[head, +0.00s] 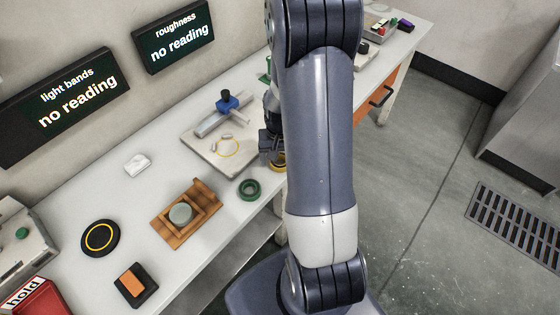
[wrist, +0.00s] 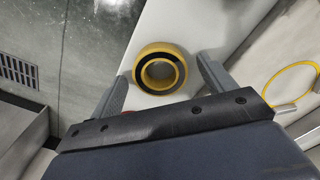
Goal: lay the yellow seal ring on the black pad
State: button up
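The yellow seal ring (wrist: 160,70) is thick, with a black inner band, and lies on the white bench top in the wrist view. In the head view only a sliver of the ring (head: 279,167) shows beside my arm. My gripper (wrist: 163,85) is open, with one finger on each side of the ring; I cannot tell whether they touch it. My gripper is mostly hidden behind my arm in the head view. The round black pad (head: 88,245), with a yellow circle on it, lies at the left of the bench, and nothing rests on it.
A green ring (head: 249,190) and a wooden holder (head: 171,235) with a grey-green disc stand between ring and pad. A board (head: 195,146) with a blue-knobbed device is behind. An orange-topped black block (head: 135,285), white block (head: 137,163) and red tray (head: 40,302) are at left.

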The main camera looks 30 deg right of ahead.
jog(key=c, duration=1.1)
jog(key=shift+o, duration=0.2)
